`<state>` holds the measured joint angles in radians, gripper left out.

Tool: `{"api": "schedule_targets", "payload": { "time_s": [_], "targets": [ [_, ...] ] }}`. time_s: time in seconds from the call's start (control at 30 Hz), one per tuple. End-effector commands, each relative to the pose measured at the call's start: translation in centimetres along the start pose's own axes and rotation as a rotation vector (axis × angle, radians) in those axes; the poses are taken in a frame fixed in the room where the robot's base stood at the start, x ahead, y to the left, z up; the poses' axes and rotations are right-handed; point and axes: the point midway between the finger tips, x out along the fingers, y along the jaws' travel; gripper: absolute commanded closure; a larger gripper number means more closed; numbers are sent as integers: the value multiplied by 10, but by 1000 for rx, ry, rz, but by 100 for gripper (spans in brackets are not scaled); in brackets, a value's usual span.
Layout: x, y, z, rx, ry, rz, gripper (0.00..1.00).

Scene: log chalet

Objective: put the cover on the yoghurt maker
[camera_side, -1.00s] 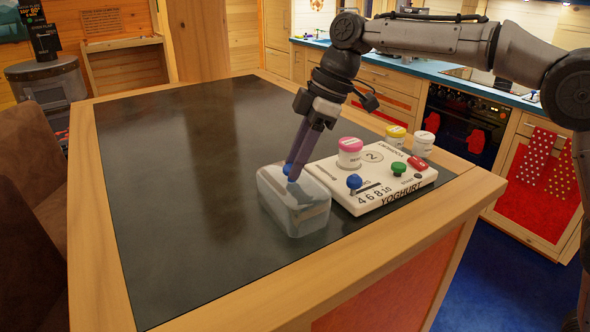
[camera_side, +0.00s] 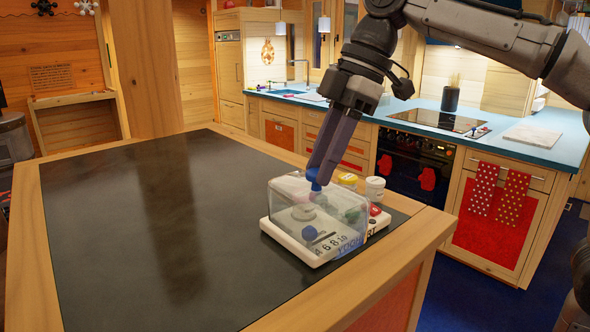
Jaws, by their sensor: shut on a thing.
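The clear cover (camera_side: 285,189) is a see-through box with a blue knob (camera_side: 315,184) on top. My gripper (camera_side: 316,174) is shut on this knob, fingers pointing down. The cover overlaps the white yoghurt maker (camera_side: 285,240) in the side view; I cannot tell whether it touches it or hangs just above or in front of it.
A yellow-lidded jar (camera_side: 348,180) and a white jar (camera_side: 375,188) stand behind the cover. The dark table top (camera_side: 150,230) is clear to the left. Its wooden edge (camera_side: 400,262) runs close to the yoghurt maker on the right.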

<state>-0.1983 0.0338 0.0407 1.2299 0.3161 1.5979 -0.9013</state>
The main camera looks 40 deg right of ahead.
Motion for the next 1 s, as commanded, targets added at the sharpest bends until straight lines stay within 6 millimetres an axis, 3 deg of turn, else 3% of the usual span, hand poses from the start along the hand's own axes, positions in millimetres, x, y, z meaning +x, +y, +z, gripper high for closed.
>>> {"api": "schedule_targets", "payload": {
  "time_s": [0.17, 0.37, 0.57, 0.8, 1.0],
  "targets": [
    [-6, -7, 5, 63, 1, 26, 100],
    [-18, 8, 10, 334, 0, 142, 100],
    [-31, 51, 16, 701, -1, 294, 100],
    [-45, 121, 32, 1170, -3, 489, 100],
    [-48, 167, 48, 1397, -1, 582, 100]
  ]
}}
